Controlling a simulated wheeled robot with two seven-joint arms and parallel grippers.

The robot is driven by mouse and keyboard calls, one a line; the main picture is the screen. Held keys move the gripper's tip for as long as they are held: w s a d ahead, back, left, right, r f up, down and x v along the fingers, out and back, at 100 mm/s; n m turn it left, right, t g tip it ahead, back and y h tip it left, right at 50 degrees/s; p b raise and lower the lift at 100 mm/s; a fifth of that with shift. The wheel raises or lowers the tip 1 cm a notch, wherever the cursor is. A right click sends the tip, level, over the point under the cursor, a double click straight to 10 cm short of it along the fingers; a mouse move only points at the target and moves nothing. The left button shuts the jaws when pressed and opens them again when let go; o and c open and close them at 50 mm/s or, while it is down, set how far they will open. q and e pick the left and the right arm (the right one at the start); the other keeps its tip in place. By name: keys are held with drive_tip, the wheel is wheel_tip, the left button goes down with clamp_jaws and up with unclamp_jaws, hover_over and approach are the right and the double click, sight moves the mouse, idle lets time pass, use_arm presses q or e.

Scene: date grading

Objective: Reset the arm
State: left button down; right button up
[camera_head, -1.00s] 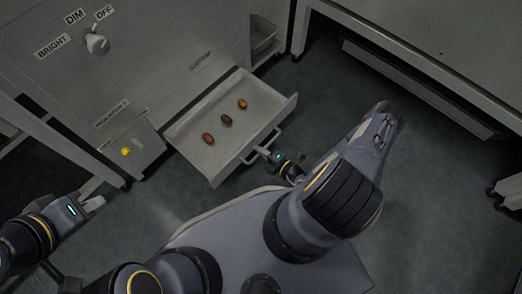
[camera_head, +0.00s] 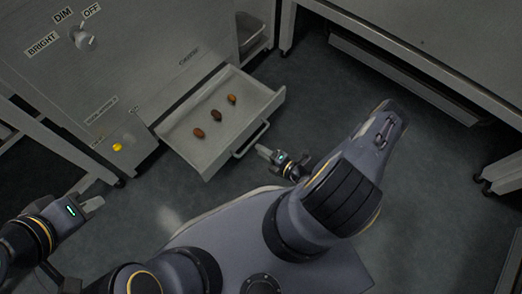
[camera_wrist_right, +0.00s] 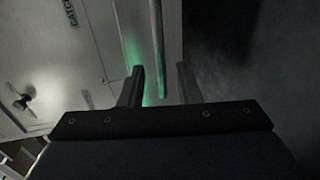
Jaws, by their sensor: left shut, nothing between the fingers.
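My left gripper (camera_head: 92,204) is at the left in the head view, shut and empty, apart from the cabinet. The gripper appears empty.
Three brown dates (camera_head: 215,115) lie in a row in the drawer. The grey cabinet (camera_head: 150,60) has a dial (camera_head: 83,38) and a yellow button (camera_head: 117,147). A table (camera_head: 430,45) stands at the upper right. Open floor lies right of the drawer.

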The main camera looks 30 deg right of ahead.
use_arm(q)
drive_tip(key=shift+s+d, duration=0.2)
drive_tip(key=shift+s, duration=0.2)
use_arm(e)
drive_tip(key=shift+v, duration=0.75)
use_arm(q)
drive_tip(key=shift+r, duration=0.1)
